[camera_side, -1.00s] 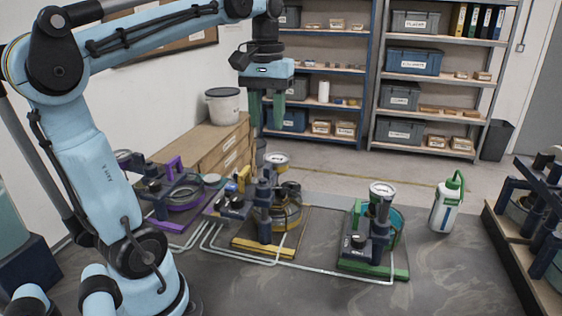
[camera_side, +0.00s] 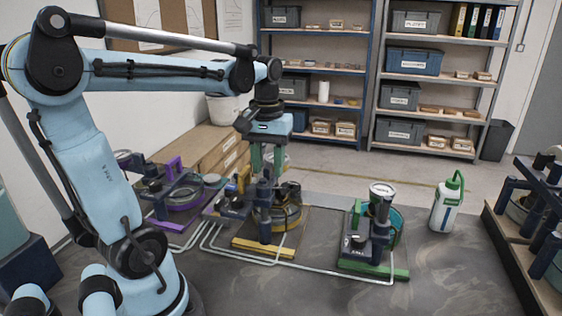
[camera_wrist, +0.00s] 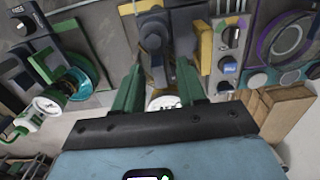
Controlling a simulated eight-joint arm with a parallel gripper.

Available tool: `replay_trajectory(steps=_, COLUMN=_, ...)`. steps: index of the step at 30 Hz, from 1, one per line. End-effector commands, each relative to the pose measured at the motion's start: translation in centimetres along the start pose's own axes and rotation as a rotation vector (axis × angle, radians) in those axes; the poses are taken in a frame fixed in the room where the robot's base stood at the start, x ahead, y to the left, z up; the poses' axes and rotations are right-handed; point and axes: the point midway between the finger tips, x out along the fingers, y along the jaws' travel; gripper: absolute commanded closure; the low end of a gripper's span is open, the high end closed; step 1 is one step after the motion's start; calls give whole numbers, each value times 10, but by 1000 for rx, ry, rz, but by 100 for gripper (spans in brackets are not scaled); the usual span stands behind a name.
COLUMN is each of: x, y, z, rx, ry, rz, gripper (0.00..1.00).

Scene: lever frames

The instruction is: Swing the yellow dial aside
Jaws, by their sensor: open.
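The yellow-marked unit (camera_side: 264,247) stands in the middle of the bench, with a dark upright post (camera_side: 264,200) and a yellow ring (camera_side: 291,220) at its right. A round white gauge face (camera_wrist: 165,102) shows between my fingers, partly covered by the gripper body. My gripper (camera_side: 267,168) points down, open, at the top of this unit. In the wrist view my gripper (camera_wrist: 160,68) has its green fingers apart. I cannot tell whether they touch anything.
A purple-marked unit (camera_side: 182,198) stands to the left and a green-marked unit (camera_side: 372,268) to the right, with pale pipes on the bench between. A white bottle (camera_side: 447,205) stands farther right. A dark rack (camera_side: 530,225) is at the right edge. The bench front is clear.

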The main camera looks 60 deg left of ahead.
Motion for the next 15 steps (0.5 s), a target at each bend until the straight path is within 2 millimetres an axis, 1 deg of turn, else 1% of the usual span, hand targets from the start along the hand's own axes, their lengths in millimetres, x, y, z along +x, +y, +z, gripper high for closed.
replay_trajectory(steps=5, x=0, y=0, z=0, rx=0, ry=0, rz=0, gripper=60)
replay_trajectory(steps=8, x=0, y=0, z=0, rx=0, ry=0, rz=0, gripper=73)
replay_trajectory(steps=13, x=0, y=0, z=0, rx=0, ry=0, rz=0, gripper=99)
replay_trajectory(steps=15, x=0, y=0, z=0, rx=0, ry=0, rz=0, gripper=100)
